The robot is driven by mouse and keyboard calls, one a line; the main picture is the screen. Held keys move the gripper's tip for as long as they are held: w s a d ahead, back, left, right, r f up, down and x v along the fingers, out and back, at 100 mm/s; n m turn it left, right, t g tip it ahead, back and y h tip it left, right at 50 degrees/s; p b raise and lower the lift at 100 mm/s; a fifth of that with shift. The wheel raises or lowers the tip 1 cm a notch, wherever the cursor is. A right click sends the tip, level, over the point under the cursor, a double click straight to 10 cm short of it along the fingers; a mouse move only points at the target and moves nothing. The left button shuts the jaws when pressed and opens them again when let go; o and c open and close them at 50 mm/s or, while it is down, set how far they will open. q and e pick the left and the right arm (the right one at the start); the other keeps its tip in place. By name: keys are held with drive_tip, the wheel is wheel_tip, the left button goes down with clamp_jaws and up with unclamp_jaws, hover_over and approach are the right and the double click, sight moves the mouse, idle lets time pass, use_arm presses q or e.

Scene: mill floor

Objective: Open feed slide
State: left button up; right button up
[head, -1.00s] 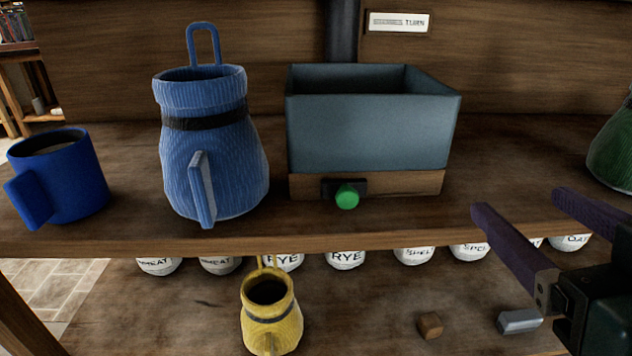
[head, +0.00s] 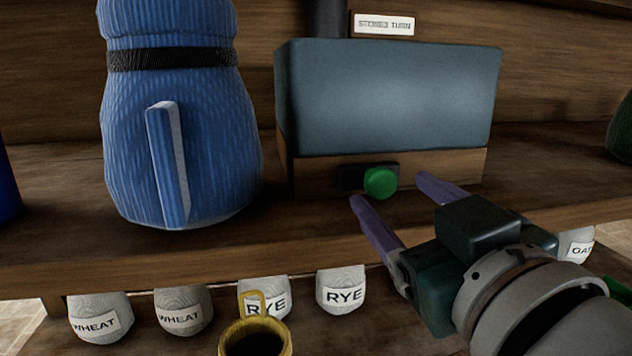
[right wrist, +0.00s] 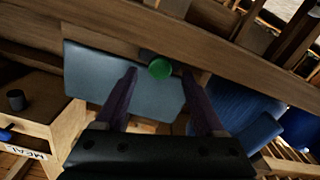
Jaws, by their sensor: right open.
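The feed box (head: 390,95) is a blue-grey metal bin on a wooden base, standing on the shelf. A round green knob (head: 380,182) sits on a dark plate (head: 352,177) on the front of that base. My right gripper (head: 395,190) is open, its two purple fingers pointing at the knob from the front right. In the right wrist view the green knob (right wrist: 160,68) shows between and just beyond the fingertips (right wrist: 159,73), with nothing held. The bin (right wrist: 85,75) also shows there. My left gripper is not in view.
A large blue jug (head: 185,120) stands left of the box. A yellow jug (head: 255,338) and several white sacks, some marked RYE (head: 342,292) or WHEAT (head: 98,318), are below the shelf edge (head: 200,250). A label (head: 384,24) is on the back wall.

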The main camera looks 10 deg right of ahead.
sight(385, 186)
drive_tip(key=shift+w, duration=2)
clamp_jaws()
